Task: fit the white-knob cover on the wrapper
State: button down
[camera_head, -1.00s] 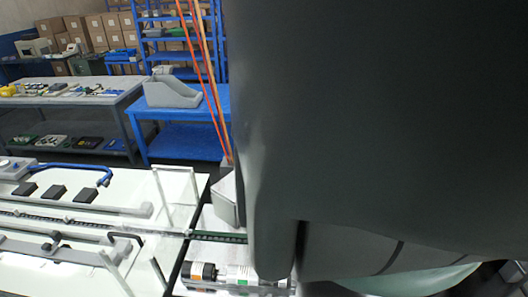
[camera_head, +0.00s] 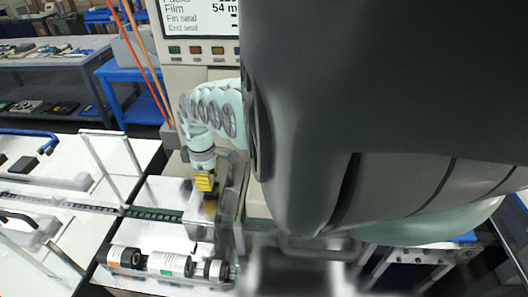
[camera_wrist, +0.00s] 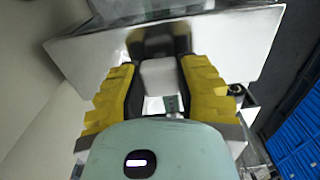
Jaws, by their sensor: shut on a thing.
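My gripper (camera_head: 204,184) hangs from the pale green arm in front of the wrapper (camera_head: 200,52), which has a screen and a row of buttons. In the wrist view, the yellow-padded fingers of my gripper (camera_wrist: 161,88) are shut on a white knob (camera_wrist: 159,74). The knob stands on a shiny metal cover (camera_wrist: 235,42), which spreads beyond the fingers. In the head view, the cover (camera_head: 203,208) shows as blurred bright metal below the fingers, above the bench by the conveyor's end. Whether it touches the wrapper cannot be told.
The wrapper's chain conveyor (camera_head: 150,213) runs in from the left between white tables. Rolls with printed labels (camera_head: 168,264) lie in front of the gripper. A clear upright frame (camera_head: 110,155) stands at left. My dark arm link hides much of the right side.

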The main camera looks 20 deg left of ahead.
aim_at(213, 189)
jog(key=shift+w+d+f, duration=0.1)
jog(key=shift+w+f, duration=0.2)
jog(key=shift+f, duration=0.2)
notch_tip(213, 189, down, 3)
jog(key=b, duration=0.3)
jog(key=shift+s+f, duration=0.1)
jog(key=shift+f, duration=0.1)
jog(key=shift+f+b, duration=0.2)
jog(key=shift+b, duration=0.15)
jog(key=shift+w, duration=0.2)
dwell(0.4)
jog(key=shift+f, duration=0.1)
jog(key=shift+f+b, duration=0.35)
jog(key=shift+b, duration=0.25)
jog(key=shift+f+b, duration=0.85)
jog(key=shift+b, duration=0.05)
